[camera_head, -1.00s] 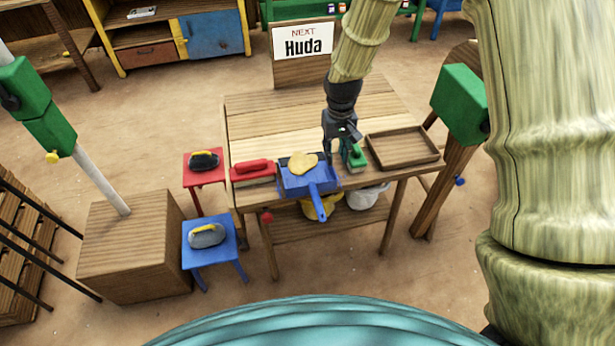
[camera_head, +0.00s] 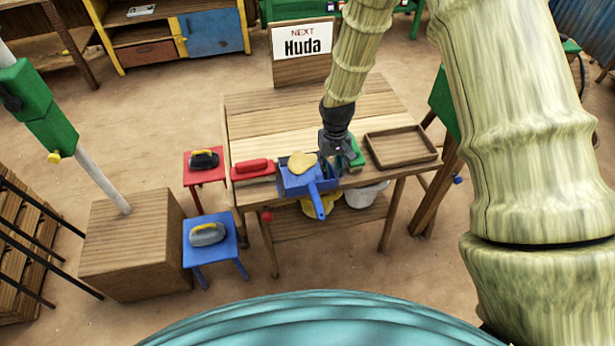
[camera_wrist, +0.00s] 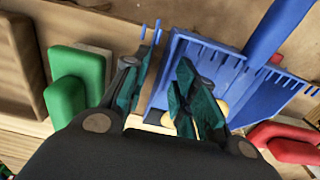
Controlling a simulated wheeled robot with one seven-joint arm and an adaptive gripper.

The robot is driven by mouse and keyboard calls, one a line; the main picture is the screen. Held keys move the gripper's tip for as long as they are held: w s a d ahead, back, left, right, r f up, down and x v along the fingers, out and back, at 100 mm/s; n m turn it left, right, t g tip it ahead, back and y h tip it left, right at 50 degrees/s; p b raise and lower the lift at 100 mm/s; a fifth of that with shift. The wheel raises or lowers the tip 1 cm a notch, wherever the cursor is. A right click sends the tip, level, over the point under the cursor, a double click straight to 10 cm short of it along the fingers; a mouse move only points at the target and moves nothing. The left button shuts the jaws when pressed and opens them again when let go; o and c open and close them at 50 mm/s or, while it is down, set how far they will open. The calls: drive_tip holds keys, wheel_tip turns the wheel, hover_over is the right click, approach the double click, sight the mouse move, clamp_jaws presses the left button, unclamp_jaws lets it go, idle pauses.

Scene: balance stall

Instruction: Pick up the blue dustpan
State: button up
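The blue dustpan (camera_head: 296,185) lies at the table's front edge, its handle hanging over toward me. A yellow lump (camera_head: 302,162) sits on it. My gripper (camera_head: 337,166) is pointed down at the dustpan's right side, between it and a green brush (camera_head: 357,153). In the wrist view my gripper (camera_wrist: 158,92) has its fingers apart, with a blue toothed edge showing between them. The dustpan (camera_wrist: 203,62) and its handle (camera_wrist: 277,28) show there, with the green brush (camera_wrist: 77,80) at left. I cannot tell whether the fingers touch the dustpan.
The wooden table (camera_head: 275,115) has a bare back half. A red brush (camera_head: 252,168) lies left of the dustpan, a wooden tray (camera_head: 402,135) at right. Red (camera_head: 205,178) and blue (camera_head: 224,250) stools, each with a brush, stand left. A sign (camera_head: 303,41) stands behind.

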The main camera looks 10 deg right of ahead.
clamp_jaws()
drive_tip(key=shift+r, duration=0.15)
wheel_tip(320, 180, up, 10)
drive_tip(key=shift+f+b, duration=0.15)
drive_tip(key=shift+b, duration=0.6)
idle(0.3)
